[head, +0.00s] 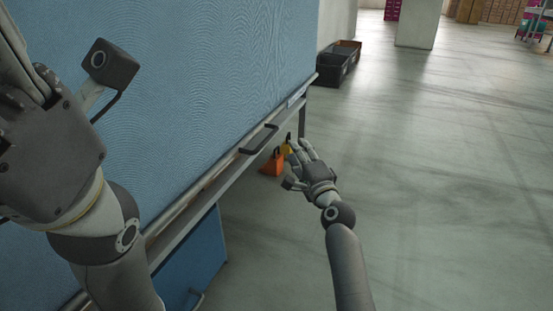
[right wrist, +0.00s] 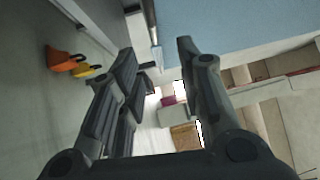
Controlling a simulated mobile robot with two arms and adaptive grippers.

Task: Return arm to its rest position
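My right gripper (head: 301,150) is out over the floor, just right of the end of the blue-topped bench (head: 220,80). In the right wrist view its two fingers (right wrist: 155,55) stand apart with nothing held between them. My left arm fills the left side of the head view, in front of the blue surface. My left gripper (head: 25,85) is at the upper left, partly cut off by the picture edge. Its fingertips do not show clearly, so I cannot tell its state.
A dark handle (head: 258,139) juts from the bench edge. An orange item (head: 272,165) and a yellow item (head: 287,149) are low beside the bench, left of my right gripper. Dark crates (head: 336,68) stand on the floor beyond. The floor to the right is clear.

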